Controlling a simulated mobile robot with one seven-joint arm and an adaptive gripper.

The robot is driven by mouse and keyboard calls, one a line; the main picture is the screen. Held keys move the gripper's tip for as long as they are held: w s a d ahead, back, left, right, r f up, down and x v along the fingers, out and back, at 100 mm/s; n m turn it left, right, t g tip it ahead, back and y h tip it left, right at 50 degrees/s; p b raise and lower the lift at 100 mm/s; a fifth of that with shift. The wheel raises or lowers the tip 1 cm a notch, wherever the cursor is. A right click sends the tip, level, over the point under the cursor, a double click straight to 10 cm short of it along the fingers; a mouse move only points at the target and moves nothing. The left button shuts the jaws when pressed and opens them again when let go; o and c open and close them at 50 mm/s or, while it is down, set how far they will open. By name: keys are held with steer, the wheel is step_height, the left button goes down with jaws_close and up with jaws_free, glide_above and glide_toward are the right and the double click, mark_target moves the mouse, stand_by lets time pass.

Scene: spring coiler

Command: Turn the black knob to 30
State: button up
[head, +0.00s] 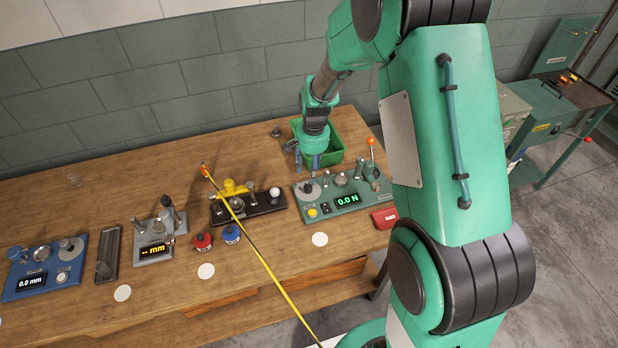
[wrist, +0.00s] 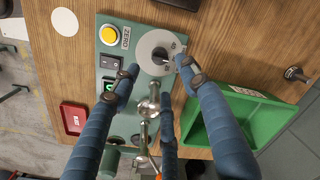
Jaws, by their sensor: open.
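The black knob (wrist: 160,53) sits at the centre of a pale grey round dial on the green tester panel. In the head view the dial (head: 308,190) is at the panel's left end. Its printed numbers are too small to read surely, so I cannot tell the knob's setting. My gripper (wrist: 157,70) is open and points down over the dial. Its blue fingers stand apart, with two tips on either side of the dial and a third lower down. In the head view my gripper (head: 309,160) hangs just behind the dial. Contact with the knob is not visible.
The green panel also carries a yellow button (wrist: 109,35), a black switch (wrist: 110,65), metal posts and a red-tipped lever (head: 371,142). A green bin (head: 335,155) stands close behind. A red box (head: 384,218) lies at the right. A yellow-black device (head: 270,205) stands left.

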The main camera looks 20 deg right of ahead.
steer(key=shift+d+r, duration=0.1)
steer(key=shift+r, duration=1.55)
steer(key=shift+s+r, duration=0.1)
steer(key=s+a+r+n+t+b, duration=0.1)
steer(key=s+r+n, duration=0.1)
steer(key=s+r, duration=0.65)
steer(key=s+a+r+n+t, duration=0.15)
steer(key=s+r, duration=0.45)
steer(key=r, duration=0.6)
steer(key=s+r+n+t, duration=0.1)
steer(key=s+r, duration=0.2)
steer(key=s, duration=0.7)
steer(key=s+r+n+t, duration=0.1)
steer(key=s+r, duration=0.3)
steer(key=s, duration=0.6)
steer(key=shift+n+t+b, duration=0.35)
steer(key=shift+n+b, duration=0.1)
steer(key=shift+n, duration=0.2)
steer(key=shift+s+d+f, duration=0.1)
steer(key=shift+f, duration=0.05)
